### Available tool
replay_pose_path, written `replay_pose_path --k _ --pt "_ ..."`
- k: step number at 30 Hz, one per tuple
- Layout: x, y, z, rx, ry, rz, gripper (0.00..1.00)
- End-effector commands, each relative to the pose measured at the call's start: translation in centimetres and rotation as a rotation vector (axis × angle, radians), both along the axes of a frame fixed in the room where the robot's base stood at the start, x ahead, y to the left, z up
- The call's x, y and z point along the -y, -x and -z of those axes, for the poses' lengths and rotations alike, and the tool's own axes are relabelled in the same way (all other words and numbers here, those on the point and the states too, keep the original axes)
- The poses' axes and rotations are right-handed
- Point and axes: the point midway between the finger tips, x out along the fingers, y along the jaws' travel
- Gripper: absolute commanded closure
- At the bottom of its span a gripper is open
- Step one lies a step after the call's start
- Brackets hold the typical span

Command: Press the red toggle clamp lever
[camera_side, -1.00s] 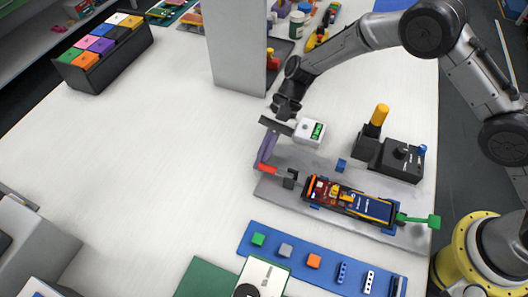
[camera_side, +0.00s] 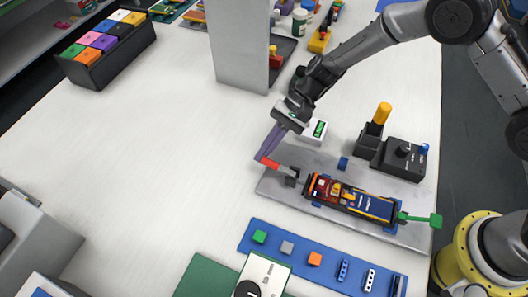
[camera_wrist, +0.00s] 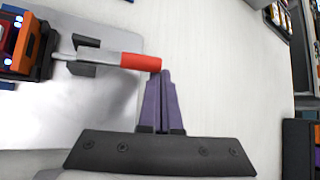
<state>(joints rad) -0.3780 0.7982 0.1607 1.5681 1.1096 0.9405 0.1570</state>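The red toggle clamp lever (camera_side: 270,163) sticks out from the left end of the clamp on the grey plate (camera_side: 272,189). In the wrist view the red grip (camera_wrist: 139,62) lies level, on a metal rod running to the clamp. My gripper (camera_side: 264,155) has purple fingers pressed together with nothing visible between them. In the wrist view my gripper (camera_wrist: 161,73) has its fingertips at the free end of the red grip. Whether they touch it, I cannot tell.
A grey pillar (camera_side: 242,45) stands behind my gripper. A white box with a green display (camera_side: 315,131) is close to my wrist. A blue parts strip (camera_side: 320,262) lies in front.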

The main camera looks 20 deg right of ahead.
Motion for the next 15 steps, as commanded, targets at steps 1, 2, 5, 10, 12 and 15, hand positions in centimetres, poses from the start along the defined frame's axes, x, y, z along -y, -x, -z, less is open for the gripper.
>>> replay_pose_path --k 1,2,5,10,12,15 --pt "0.1 0.2 -0.4 0.027 -0.030 0.002 1.00" --pt "0.2 0.2 -0.7 0.047 -0.050 0.003 1.00" --pt "0.3 0.4 -1.4 0.113 -0.118 0.005 1.00" --pt "0.8 0.8 -2.5 0.227 -0.232 0.004 1.00" --pt "1.0 1.0 -2.9 0.273 -0.279 0.004 1.00" --pt "1.2 1.3 -3.7 0.292 -0.293 0.000 1.00"
